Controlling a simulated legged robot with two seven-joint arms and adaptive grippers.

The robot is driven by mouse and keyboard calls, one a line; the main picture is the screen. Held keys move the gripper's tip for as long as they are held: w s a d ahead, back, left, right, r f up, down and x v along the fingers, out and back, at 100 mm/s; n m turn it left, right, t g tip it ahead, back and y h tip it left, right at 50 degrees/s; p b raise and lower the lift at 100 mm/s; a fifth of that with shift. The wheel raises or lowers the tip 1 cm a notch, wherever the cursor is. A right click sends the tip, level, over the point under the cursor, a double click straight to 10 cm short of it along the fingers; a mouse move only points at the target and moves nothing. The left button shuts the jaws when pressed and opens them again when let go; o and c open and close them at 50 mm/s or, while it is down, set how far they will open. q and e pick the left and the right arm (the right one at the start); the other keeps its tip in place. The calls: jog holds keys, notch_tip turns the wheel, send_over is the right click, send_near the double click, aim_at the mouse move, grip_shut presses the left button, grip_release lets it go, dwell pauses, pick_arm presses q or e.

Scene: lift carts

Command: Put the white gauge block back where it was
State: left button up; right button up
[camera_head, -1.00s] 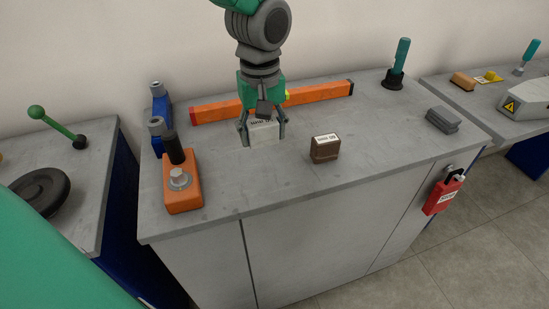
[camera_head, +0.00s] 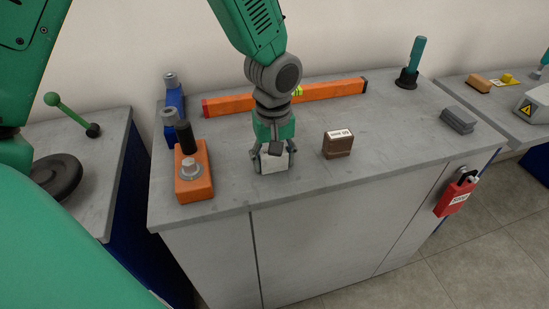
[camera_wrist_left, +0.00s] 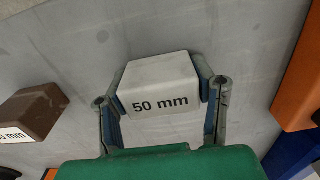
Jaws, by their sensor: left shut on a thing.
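The white gauge block (camera_head: 274,163) is between the fingers of my left gripper (camera_head: 273,160), near the front edge of the grey bench top (camera_head: 330,187). In the left wrist view the block (camera_wrist_left: 158,85) reads "50 mm" and the fingers (camera_wrist_left: 160,100) press on its two sides. My left gripper is shut on it. Whether the block touches the bench top cannot be told. My right gripper is not in view.
A brown labelled block (camera_head: 338,145) stands right of the gripper. An orange unit (camera_head: 193,183) with a black knob is on the left, an orange level (camera_head: 330,91) behind. A grey block (camera_head: 458,120) and teal-handled tool (camera_head: 413,65) are farther right.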

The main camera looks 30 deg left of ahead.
pick_arm(q)
jog(key=o, duration=1.4)
jog(key=shift+a+f, duration=0.1)
jog(key=shift+a, duration=0.3)
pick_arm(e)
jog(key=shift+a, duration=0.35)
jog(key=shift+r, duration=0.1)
pick_arm(q)
jog(key=r+p, duration=0.1)
jog(key=r, duration=1)
jog(key=shift+d+r+p, duration=0.15)
jog(key=shift+d+p, duration=0.05)
jog(key=shift+p, duration=0.15)
jog(key=shift+a+r, duration=0.1)
jog(key=shift+r, duration=0.4)
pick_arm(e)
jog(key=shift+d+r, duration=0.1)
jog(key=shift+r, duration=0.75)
